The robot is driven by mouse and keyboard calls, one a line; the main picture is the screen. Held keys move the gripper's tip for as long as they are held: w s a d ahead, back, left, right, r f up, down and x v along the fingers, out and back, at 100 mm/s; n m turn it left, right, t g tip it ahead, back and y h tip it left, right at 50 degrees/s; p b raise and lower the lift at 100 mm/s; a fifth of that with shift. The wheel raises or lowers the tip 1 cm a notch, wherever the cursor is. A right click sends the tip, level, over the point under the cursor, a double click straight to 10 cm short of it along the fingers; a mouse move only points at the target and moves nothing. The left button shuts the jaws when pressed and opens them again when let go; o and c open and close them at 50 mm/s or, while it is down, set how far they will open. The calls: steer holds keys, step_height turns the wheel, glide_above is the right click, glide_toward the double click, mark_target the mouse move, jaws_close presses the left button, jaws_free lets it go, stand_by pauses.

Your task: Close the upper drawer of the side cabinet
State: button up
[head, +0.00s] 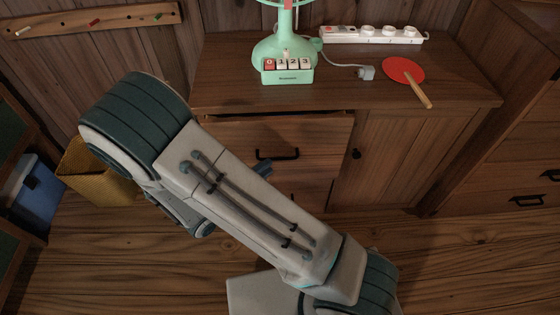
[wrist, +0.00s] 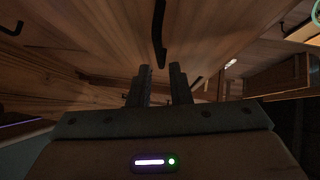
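The side cabinet (head: 420,150) is dark brown wood, with drawers on the left and a door on the right. Its upper drawer (head: 325,135) seems to stand a little out from the cabinet, with its top edge showing below the cabinet top. A black bar handle (head: 277,155) is on the drawer front. My arm covers the drawer's lower left part and hides most of my gripper in the head view. In the wrist view my gripper (wrist: 162,72) has its two dark fingers apart with nothing between them. A black handle (wrist: 160,35) shows just beyond the fingertips; I cannot tell whether they touch.
A green fan (head: 285,60), a white power strip (head: 370,34) and a red paddle (head: 404,72) are on the cabinet top. A yellow basket (head: 95,172) and a blue box (head: 30,190) stand at left. Another drawer cabinet (head: 525,150) is at right.

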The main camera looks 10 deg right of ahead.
mark_target(278, 159)
steer(key=b+x, duration=0.1)
steer(key=x, duration=0.5)
steer(key=shift+d, duration=0.2)
steer(key=shift+c, duration=0.4)
steer(key=shift+w, duration=0.15)
jaws_close()
